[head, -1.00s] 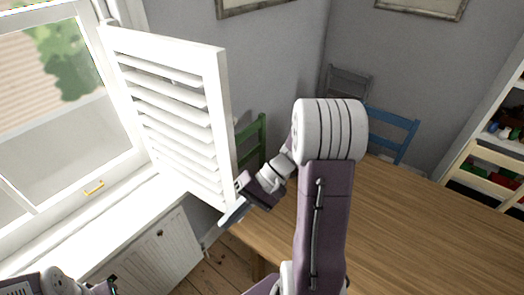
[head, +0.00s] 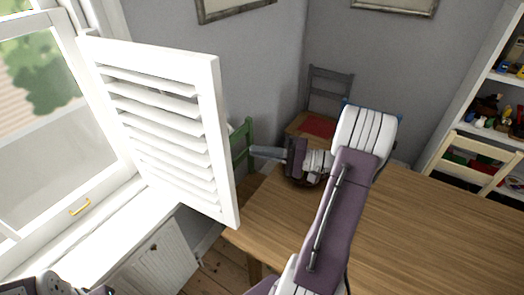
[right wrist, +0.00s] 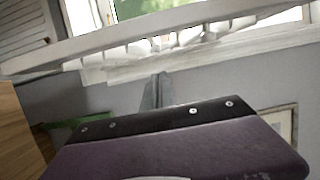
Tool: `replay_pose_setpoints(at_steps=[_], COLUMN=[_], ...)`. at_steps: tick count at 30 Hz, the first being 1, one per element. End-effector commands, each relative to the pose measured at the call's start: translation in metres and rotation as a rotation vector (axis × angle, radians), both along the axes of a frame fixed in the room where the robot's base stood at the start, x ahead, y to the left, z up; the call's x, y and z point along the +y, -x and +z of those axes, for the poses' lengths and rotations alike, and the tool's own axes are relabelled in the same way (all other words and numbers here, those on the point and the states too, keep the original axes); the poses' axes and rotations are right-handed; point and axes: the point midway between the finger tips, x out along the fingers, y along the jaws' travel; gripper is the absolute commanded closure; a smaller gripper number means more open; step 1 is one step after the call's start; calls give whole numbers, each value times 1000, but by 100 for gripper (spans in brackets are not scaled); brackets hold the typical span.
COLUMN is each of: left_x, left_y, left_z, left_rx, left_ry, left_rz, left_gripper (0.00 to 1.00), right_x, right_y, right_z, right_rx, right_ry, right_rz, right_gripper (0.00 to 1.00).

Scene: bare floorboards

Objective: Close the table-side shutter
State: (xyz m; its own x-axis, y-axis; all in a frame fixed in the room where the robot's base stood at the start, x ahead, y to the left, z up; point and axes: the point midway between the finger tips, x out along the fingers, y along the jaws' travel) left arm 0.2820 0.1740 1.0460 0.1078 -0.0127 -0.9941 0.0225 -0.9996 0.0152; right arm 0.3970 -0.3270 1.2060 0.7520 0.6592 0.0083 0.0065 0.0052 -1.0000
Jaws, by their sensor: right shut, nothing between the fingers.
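The table-side shutter (head: 165,125) is a white louvred panel standing open, swung out from the window into the room. Its free edge is on the right in the head view. My right gripper (head: 256,152) is shut and empty, just right of that free edge, above the table's far left part; a small gap shows between them in the picture. In the right wrist view the shut fingers (right wrist: 157,92) point toward a white frame bar and the window beyond. Of my left arm only a small part shows at the head view's bottom left corner; its gripper fingers are not visible.
The wooden table (head: 400,225) fills the right side. A green chair (head: 243,145) stands behind the shutter's edge, and a grey chair (head: 330,92) at the back. The window (head: 60,110) and white sill (head: 110,225) lie left. A shelf (head: 480,110) stands far right.

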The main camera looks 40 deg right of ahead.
Motion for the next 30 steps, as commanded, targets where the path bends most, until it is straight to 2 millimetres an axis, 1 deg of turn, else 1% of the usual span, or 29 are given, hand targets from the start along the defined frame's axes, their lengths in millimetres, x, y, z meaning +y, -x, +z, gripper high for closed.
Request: replay_pose_setpoints(at_steps=[1,6,8,9,12,16,30], left_x=[0,0,0,0,0,0,0], left_y=[0,0,0,0,0,0,0], left_z=[8,20,24,28,33,35,34], left_rx=[0,0,0,0,0,0,0], left_ry=[0,0,0,0,0,0,0], left_rz=[0,0,0,0,0,0,0], left_gripper=[64,64,64,64,64,64,64], right_x=[10,34,42,48,60,70,73], right_y=[-8,-36,-42,-37,-30,-24,-24], right_z=[4,4,4,4,3,2,-1], right_rx=[2,3,4,5,5,3,2], right_ry=[-1,-2,-2,-3,-2,-1,2], right_rz=[7,7,5,2,1,1,2], right_gripper=[100,100,100,100,100,100,100])
